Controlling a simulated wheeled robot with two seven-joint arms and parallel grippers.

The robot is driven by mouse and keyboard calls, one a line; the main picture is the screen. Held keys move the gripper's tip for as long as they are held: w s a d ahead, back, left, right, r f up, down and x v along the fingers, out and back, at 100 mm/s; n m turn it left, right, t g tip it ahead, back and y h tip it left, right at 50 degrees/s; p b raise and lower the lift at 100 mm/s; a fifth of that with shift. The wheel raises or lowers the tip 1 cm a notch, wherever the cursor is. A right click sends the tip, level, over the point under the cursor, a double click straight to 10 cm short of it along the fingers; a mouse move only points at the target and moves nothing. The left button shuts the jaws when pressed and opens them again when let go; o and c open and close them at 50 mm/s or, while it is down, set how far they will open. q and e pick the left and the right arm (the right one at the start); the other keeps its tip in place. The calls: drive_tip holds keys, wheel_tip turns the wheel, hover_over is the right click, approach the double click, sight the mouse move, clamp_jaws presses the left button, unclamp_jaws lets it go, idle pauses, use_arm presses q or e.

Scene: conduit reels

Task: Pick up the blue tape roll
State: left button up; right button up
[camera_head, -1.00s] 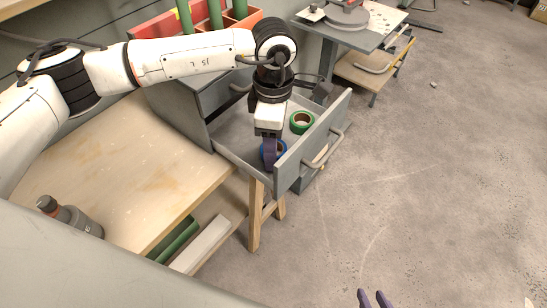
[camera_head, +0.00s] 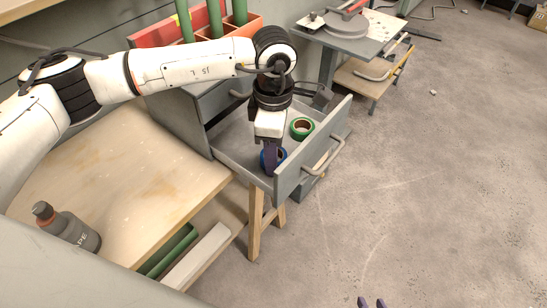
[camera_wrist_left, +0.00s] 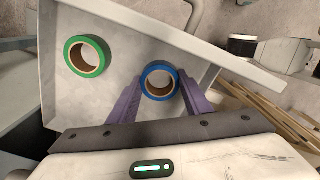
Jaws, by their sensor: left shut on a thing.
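The blue tape roll (camera_wrist_left: 160,66) lies in the open grey drawer (camera_head: 235,150), with its brown core facing up in the left wrist view. My left gripper (camera_wrist_left: 160,84) points down into the drawer, its purple fingers on either side of the roll and shut on it. In the head view the fingers partly hide the blue roll (camera_head: 282,154). I cannot tell any gap between roll and drawer floor. Only the purple fingertips of my right gripper (camera_head: 372,302) show at the bottom edge of the head view, apart and empty.
A green tape roll (camera_head: 302,122) lies in the drawer beside the blue one. The drawer front (camera_head: 312,155) with its handle stands close by. A wooden bench (camera_head: 130,190) holds a grey bottle (camera_head: 75,230). The floor at the right is clear.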

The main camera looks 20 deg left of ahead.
use_arm(q)
drive_tip(key=shift+r, duration=0.15)
wheel_tip(320, 180, up, 10)
drive_tip(key=p, duration=0.5)
idle(1.1)
